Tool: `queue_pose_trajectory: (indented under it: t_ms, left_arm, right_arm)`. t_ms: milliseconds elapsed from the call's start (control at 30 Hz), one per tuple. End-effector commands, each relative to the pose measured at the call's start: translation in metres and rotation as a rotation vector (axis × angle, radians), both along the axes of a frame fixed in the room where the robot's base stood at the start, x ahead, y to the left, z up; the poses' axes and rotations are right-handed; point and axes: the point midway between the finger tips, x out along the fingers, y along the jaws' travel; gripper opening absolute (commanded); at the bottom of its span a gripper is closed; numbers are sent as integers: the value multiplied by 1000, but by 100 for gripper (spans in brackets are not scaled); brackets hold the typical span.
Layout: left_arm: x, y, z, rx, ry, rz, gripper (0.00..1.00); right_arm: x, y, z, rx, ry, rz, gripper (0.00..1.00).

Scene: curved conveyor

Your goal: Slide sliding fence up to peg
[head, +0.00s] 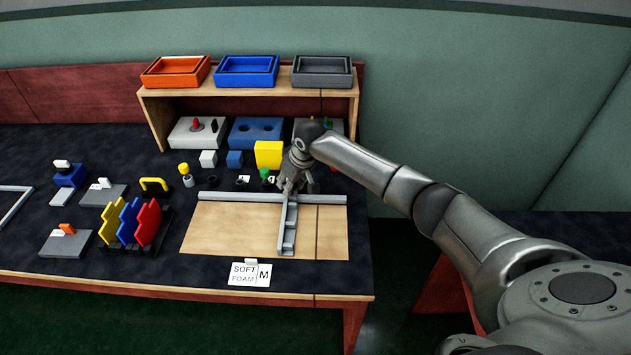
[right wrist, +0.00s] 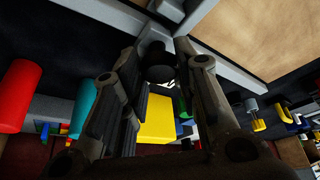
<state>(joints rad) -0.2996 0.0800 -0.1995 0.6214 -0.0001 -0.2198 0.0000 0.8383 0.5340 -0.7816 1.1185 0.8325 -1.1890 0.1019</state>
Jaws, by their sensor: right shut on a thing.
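The sliding fence (head: 288,230) is a grey bar running front to back across a light wooden board (head: 225,228). It meets a long grey rail (head: 235,197) along the board's back edge. My right gripper (head: 291,186) is at the fence's rear end, over the rail. In the right wrist view its fingers (right wrist: 158,80) are closed around a dark knob-like part (right wrist: 160,58) by the fence and rail; the exact contact is partly hidden. I cannot pick out the peg with certainty. My left gripper is not in view.
A yellow block (head: 268,154) and small parts stand behind the rail. A SOFT FOAM card (head: 249,274) stands at the board's front. A rack of coloured plates (head: 133,224) is left of the board. The wood left of the fence is clear.

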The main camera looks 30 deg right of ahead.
Motion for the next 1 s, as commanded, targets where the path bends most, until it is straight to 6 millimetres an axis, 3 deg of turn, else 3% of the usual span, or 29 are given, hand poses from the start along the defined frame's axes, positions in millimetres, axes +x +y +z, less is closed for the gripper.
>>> queue_pose_trajectory:
  t_ms: [33,100,300,767,800,933,1000]
  left_arm:
    - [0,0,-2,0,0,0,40]
    - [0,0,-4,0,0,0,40]
    - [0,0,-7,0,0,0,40]
    - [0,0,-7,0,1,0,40]
    - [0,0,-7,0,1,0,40]
    - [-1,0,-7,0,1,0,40]
    - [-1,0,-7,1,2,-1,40]
  right_arm:
    - [7,14,1,8,-5,5,0]
    - [13,25,0,8,-4,5,0]
    - [25,43,1,6,-5,4,0]
    - [29,48,1,4,-5,4,0]
    - [29,48,1,4,-5,4,33]
    - [29,47,1,3,-4,3,49]
    - [28,47,1,3,-3,3,50]
